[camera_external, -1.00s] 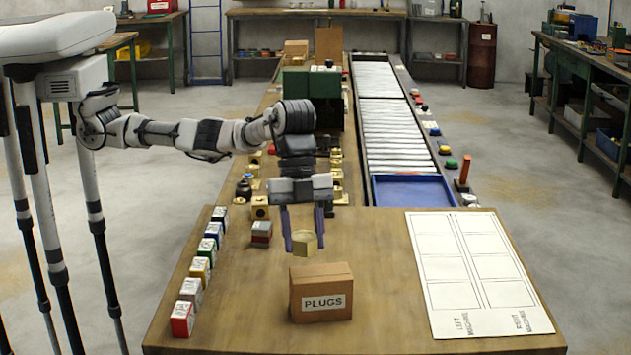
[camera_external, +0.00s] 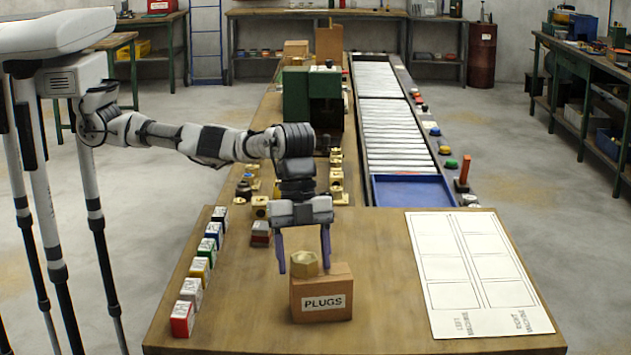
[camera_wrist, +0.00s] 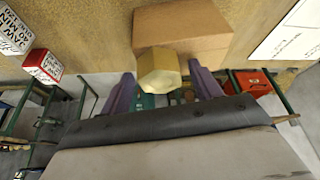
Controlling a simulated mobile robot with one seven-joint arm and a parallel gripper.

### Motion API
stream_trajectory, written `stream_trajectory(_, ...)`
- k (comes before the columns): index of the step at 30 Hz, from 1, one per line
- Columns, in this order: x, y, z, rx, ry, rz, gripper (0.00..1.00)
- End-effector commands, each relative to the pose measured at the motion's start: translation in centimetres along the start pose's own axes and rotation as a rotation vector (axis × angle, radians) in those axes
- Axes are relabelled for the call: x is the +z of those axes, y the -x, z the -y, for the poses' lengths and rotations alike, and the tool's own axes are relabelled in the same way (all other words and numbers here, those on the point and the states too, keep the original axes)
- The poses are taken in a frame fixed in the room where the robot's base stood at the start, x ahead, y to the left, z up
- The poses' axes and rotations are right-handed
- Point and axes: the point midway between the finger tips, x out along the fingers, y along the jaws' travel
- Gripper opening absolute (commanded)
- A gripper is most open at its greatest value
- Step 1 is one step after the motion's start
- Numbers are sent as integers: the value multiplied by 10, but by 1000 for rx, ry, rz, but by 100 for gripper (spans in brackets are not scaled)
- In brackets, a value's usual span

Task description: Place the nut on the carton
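The brass hexagonal nut (camera_external: 304,263) sits upright at the top of the cardboard carton labelled PLUGS (camera_external: 322,303), toward its left side, and appears to rest on it. My gripper (camera_external: 304,268) is above the carton with its two purple fingers spread on either side of the nut. A gap shows between each finger and the nut, so it is open. In the wrist view the nut (camera_wrist: 159,72) is between the fingers, in front of the carton (camera_wrist: 185,30). The nut's underside is hidden.
A row of small coloured boxes (camera_external: 190,290) lines the table's left side. A grey and red block (camera_external: 260,234) stands behind the carton to the left. A white marked sheet (camera_external: 475,275) lies on the right. The table between carton and sheet is clear.

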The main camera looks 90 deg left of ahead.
Motion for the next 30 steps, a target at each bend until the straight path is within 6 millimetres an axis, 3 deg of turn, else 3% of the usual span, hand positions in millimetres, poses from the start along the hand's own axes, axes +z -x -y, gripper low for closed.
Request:
stream_trajectory(8,-1,8,0,0,0,-1,63)
stream_trajectory(21,-1,96,0,-1,0,-2,63)
stream_trajectory(30,-1,122,0,0,1,1,63)
